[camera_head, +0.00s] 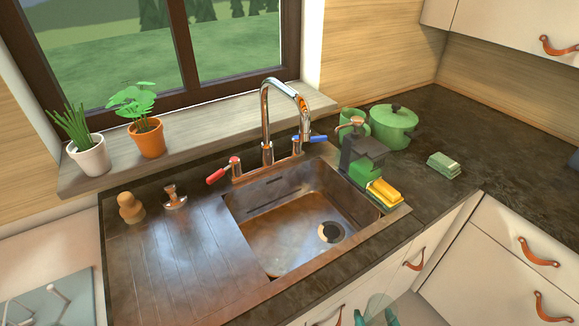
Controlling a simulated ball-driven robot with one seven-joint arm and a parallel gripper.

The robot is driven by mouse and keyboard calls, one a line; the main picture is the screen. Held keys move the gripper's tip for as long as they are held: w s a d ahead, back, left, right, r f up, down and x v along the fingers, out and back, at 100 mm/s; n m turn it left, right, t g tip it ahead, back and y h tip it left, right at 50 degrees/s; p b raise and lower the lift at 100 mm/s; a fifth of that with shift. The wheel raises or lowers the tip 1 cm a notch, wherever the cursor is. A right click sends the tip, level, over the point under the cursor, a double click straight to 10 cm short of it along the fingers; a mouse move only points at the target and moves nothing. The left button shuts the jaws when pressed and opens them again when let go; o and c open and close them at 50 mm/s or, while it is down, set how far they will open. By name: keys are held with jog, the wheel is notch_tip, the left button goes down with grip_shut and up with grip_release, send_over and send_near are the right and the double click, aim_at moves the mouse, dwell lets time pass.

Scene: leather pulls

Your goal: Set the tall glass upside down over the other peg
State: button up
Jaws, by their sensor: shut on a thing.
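My gripper (377,314) shows only in part at the bottom edge, as teal finger shapes. It is shut on a clear, see-through thing that appears to be the tall glass (407,308), in front of the counter's cabinet doors. The frame's edge cuts off most of both, so the glass's tilt and which end is up cannot be told. At the lower left corner, a blue-grey board (36,304) carries pale, thin prongs (60,293) that look like pegs. The board is cut by the frame, and no glass shows on its visible part.
The sink (285,235) lies between board and gripper, with a tall tap (265,115) behind. A wooden knob-shaped object (130,208) and a small stopper-like piece (174,198) stand by the drainboard. A soap dispenser (357,150), sponges (384,192) and green pot (393,125) are right.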

dwell(0.4)
jog(key=shift+f+b, duration=0.15)
jog(key=shift+b, duration=0.3)
jog(key=n+h+b, duration=0.1)
jog(key=b, duration=0.1)
jog(key=shift+f+b, duration=0.2)
jog(key=shift+b, duration=0.2)
jog(key=n+h+b, duration=0.3)
jog(key=n+b, duration=0.1)
jog(key=b, duration=0.3)
jog(key=shift+a+t, duration=0.1)
jog(key=shift+t, duration=0.3)
jog(key=n+h+b, duration=0.1)
jog(key=n+b, duration=0.1)
jog(key=shift+b, duration=0.4)
jog(key=shift+r+n+h+b, duration=0.15)
jog(key=shift+n+h+b, duration=0.15)
jog(key=shift+r+t, duration=0.3)
jog(key=shift+t, duration=0.1)
